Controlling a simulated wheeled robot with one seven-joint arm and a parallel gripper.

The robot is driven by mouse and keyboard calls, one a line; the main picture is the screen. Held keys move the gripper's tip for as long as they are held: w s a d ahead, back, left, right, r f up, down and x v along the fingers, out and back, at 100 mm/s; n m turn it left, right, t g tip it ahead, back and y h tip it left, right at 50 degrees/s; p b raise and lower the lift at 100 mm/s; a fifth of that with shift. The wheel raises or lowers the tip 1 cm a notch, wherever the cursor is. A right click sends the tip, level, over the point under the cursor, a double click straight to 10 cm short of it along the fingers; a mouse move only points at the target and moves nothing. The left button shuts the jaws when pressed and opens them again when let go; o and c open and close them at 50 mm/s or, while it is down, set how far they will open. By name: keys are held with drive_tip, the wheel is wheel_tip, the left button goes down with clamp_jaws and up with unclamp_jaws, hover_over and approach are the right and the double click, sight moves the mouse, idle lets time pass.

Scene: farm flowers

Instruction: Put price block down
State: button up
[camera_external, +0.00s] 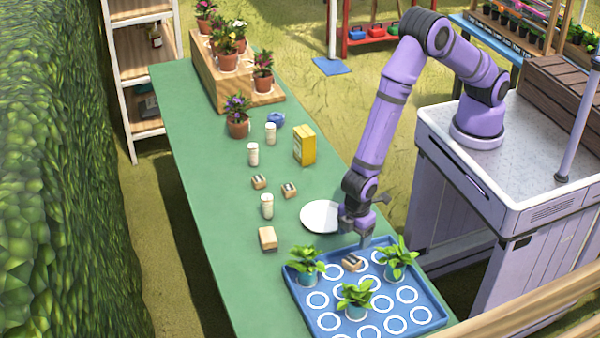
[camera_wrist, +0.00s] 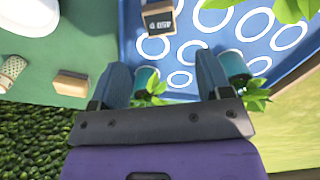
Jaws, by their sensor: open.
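A small wooden price block (camera_external: 352,263) with a dark label rests in the blue tray (camera_external: 318,325), between the potted seedlings. In the wrist view the price block (camera_wrist: 158,18) lies at the top middle, its black label with white marks showing, on the tray's blue floor. My gripper (camera_external: 364,241) is above the tray's far edge, just above and beyond the block. In the wrist view its two fingers (camera_wrist: 163,72) are spread apart with no block between them, and the block is beyond them, apart from both.
Three green seedlings (camera_external: 355,296) in teal pots stand in the tray around the block. A white plate (camera_external: 319,216) lies by my gripper. A plain wooden block (camera_external: 268,238), two labelled blocks (camera_external: 289,189), shakers (camera_external: 267,206) and a yellow box (camera_external: 304,145) stand along the green table.

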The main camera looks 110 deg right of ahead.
drive_tip(key=s+d+r+m+t, duration=0.1)
drive_tip(key=s+d+r, duration=0.25)
drive_tip(key=r, duration=0.65)
drive_tip(key=s+d+r+t, duration=0.15)
drive_tip(key=d+r, duration=0.25)
drive_tip(key=r, duration=0.7)
drive_tip(key=s+d+r+m, duration=0.1)
drive_tip(key=s+d+r, duration=0.3)
drive_tip(key=r, duration=0.6)
drive_tip(key=s+d+r+m+t, duration=0.1)
drive_tip(key=s+d+r, duration=0.2)
drive_tip(key=s, duration=0.6)
drive_tip(key=s+d+r, duration=0.3)
drive_tip(key=s+r, duration=0.2)
drive_tip(key=s, duration=0.3)
drive_tip(key=s+d+r+m+t, duration=0.1)
drive_tip(key=s+d+r, duration=0.2)
drive_tip(key=s, duration=0.6)
drive_tip(key=shift+s+r+m+t, duration=0.3)
drive_tip(key=shift+r+t, duration=0.05)
drive_tip(key=shift+r, duration=0.35)
drive_tip(key=shift+o, duration=0.5)
